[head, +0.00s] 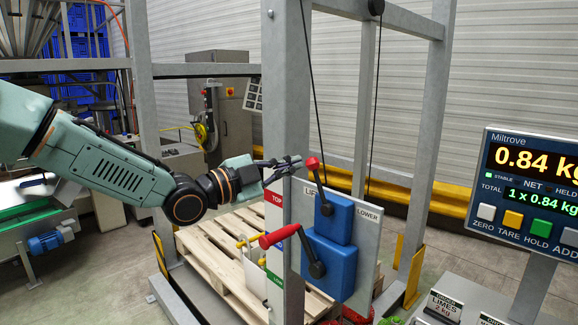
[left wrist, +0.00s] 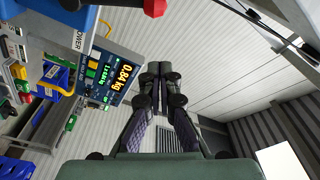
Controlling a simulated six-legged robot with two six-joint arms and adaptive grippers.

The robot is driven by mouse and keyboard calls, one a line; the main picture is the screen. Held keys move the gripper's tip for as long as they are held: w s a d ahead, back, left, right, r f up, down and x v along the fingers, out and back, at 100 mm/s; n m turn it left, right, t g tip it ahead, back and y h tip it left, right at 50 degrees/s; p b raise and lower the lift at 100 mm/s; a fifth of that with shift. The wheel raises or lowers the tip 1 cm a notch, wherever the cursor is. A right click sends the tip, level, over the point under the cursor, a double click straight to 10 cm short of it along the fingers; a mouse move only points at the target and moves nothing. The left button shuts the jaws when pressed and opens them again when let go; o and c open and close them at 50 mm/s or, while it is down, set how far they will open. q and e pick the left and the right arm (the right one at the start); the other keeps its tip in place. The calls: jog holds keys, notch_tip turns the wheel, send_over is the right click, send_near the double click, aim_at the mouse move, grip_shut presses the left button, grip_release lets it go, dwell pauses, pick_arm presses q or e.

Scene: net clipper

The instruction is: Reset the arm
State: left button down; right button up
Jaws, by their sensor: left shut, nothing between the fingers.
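My left arm comes in from the left in the head view, stretched out toward the middle. My left gripper (head: 290,163) is shut and empty, beside the grey frame post. Its tips are close to the red knob (head: 313,162) of the upper lever; I cannot tell whether they touch. In the left wrist view the two fingers (left wrist: 160,72) lie together with nothing between them. A second lever with a red handle (head: 279,236) sits lower, on the blue lever boxes (head: 330,250). My right gripper is not in view.
A grey metal frame (head: 283,60) with cables stands around a wooden pallet (head: 215,250). A scale display (head: 525,185) reading 0.84 kg stands at the right. A conveyor with a green belt (head: 25,212) is at the left. A yellow rail (head: 430,195) runs along the back wall.

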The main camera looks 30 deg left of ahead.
pick_arm(q)
jog(key=s+d+f+n+g+y+b, duration=0.2)
jog(key=s+f+n, duration=0.3)
jog(key=f, duration=0.7)
jog(key=s+d+f+n+g+y+b, duration=0.1)
jog(key=s+f+n+g+y+b, duration=0.15)
jog(key=f+n, duration=0.6)
jog(key=s+d+f+n+g+y+b, duration=0.2)
jog(key=s+f+n+g+b, duration=0.1)
jog(key=f, duration=1.1)
jog(key=s+d+f+g+y+b, duration=0.1)
jog(key=s+f+g+b, duration=0.8)
jog(key=s+f, duration=2)
jog(key=shift+s+d+f+n+y, duration=0.35)
jog(key=shift+s+n+y, duration=0.15)
jog(key=shift+s, duration=0.6)
